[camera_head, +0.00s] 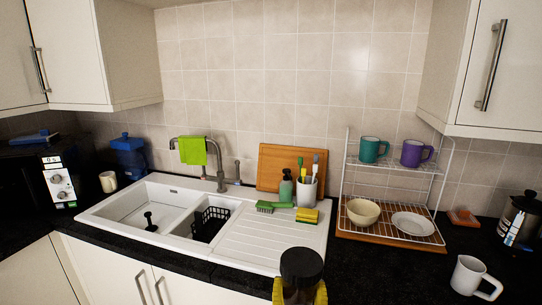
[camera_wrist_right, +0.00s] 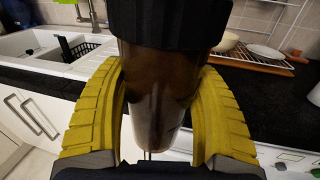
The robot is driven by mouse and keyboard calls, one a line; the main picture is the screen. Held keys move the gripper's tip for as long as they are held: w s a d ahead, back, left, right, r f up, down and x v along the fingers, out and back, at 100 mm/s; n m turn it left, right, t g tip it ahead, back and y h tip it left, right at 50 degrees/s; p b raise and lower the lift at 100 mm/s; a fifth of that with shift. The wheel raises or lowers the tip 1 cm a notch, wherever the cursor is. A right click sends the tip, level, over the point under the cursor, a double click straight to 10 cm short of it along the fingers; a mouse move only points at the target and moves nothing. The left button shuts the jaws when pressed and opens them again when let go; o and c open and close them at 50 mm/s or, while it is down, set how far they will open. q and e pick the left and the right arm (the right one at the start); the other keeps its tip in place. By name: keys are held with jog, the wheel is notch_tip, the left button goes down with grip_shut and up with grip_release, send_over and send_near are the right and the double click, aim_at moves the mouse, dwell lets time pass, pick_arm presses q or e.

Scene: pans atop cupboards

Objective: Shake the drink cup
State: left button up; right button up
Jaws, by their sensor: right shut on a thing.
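The drink cup (camera_head: 301,266) has a black lid and a brown, see-through body. It is at the bottom centre of the head view, in front of the counter edge. My right gripper (camera_head: 300,292) is shut around the cup's body with its yellow fingers on both sides. In the right wrist view the cup (camera_wrist_right: 158,95) stands roughly upright between the yellow fingers of the right gripper (camera_wrist_right: 160,110), its black lid above them. The lower part of the cup is cut off in the head view. My left gripper is not in view.
A white sink (camera_head: 150,215) with a drainer is behind the cup. A wire rack (camera_head: 390,235) with mugs, a bowl and a plate stands to the right. A white mug (camera_head: 468,275) is at the front right. Black counter between drainer and mug is mostly clear.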

jog(key=s+f+y, duration=0.1)
jog(key=s+f, duration=0.3)
jog(key=f, duration=0.2)
jog(key=shift+s+d+f+n+y, duration=0.3)
jog(key=shift+s+d+f+n, duration=0.05)
jog(key=shift+d+n, duration=0.05)
dwell(0.9)
jog(key=d, duration=1.3)
jog(key=shift+d, duration=0.1)
dwell(0.4)
